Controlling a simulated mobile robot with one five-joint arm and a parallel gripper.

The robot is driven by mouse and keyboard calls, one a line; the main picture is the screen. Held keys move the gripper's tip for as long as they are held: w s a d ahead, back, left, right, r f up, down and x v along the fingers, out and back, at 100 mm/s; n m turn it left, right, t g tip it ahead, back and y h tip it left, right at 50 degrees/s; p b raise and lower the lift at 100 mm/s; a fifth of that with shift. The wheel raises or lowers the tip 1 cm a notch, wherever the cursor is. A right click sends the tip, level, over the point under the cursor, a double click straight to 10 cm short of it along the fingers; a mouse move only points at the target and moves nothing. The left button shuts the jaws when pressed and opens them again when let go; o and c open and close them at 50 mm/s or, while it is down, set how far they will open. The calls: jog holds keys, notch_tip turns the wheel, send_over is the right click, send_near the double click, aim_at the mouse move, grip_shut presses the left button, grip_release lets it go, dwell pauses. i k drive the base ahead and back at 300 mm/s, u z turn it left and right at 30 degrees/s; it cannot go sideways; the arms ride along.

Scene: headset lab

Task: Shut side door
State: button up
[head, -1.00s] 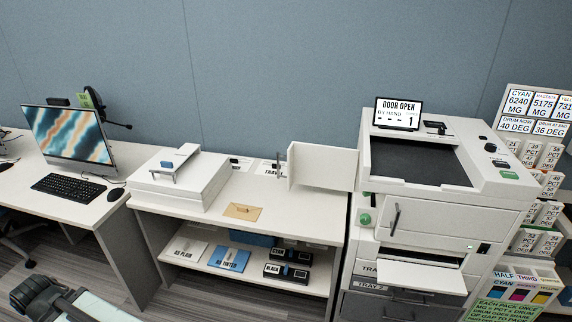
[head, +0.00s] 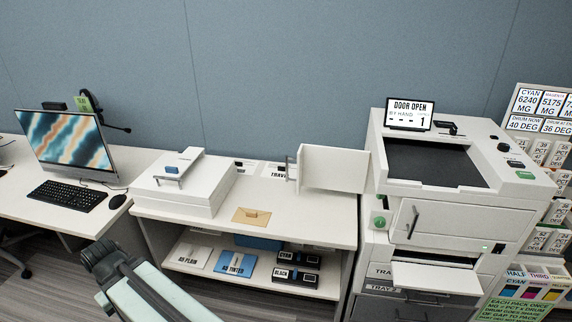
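The side door (head: 335,168) is a white panel that stands open, sticking out to the left from the left side of the printer (head: 462,200). A grey handle (head: 291,168) sits at its far left edge. The screen (head: 410,113) on top of the printer reads "DOOR OPEN" and "BY HAND". A green round knob (head: 380,221) shows on the printer's left side below the door. My arm reaches in from the bottom left, in front of the shelf unit; my gripper's fingertips are not clearly visible.
A low white shelf table (head: 300,222) stands left of the printer, with a white box device (head: 184,190) and a brown envelope (head: 251,215) on it. A desk (head: 70,212) with monitor and keyboard is at the left. Label racks (head: 545,125) stand at the right.

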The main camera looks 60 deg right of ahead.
aim_at(338, 169)
jog(key=i, duration=0.85)
jog(key=u, duration=0.05)
